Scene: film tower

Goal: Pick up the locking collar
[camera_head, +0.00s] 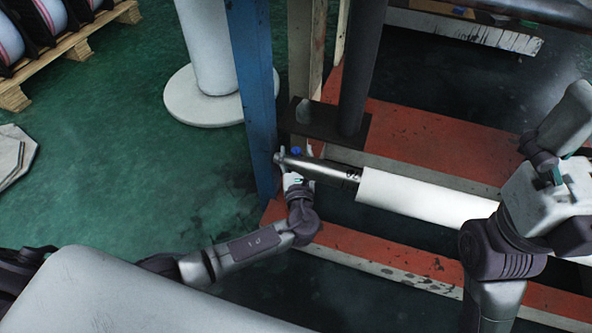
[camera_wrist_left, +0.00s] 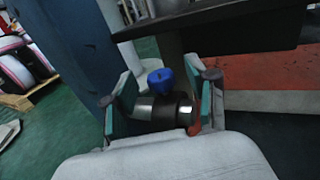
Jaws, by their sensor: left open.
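The locking collar (camera_wrist_left: 158,108) is a shiny metal ring with a blue knob (camera_wrist_left: 160,80) on top. In the left wrist view it lies between the two teal-padded fingers of my left gripper (camera_wrist_left: 165,100), which is open. I cannot tell if either pad touches it. In the head view the blue knob (camera_head: 296,150) shows on the free left end of a metal shaft (camera_head: 325,170); my left gripper (camera_head: 292,180) is at that end, its fingers partly hidden by the shaft. My right gripper (camera_head: 556,182) is at the right, its jaws unclear.
A white roll (camera_head: 430,198) sits on the shaft to the right. A blue post (camera_head: 250,90) and a dark column (camera_head: 360,70) stand close behind the shaft end. Red platform beams (camera_head: 400,270) lie below. Green floor (camera_head: 120,150) is open at left.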

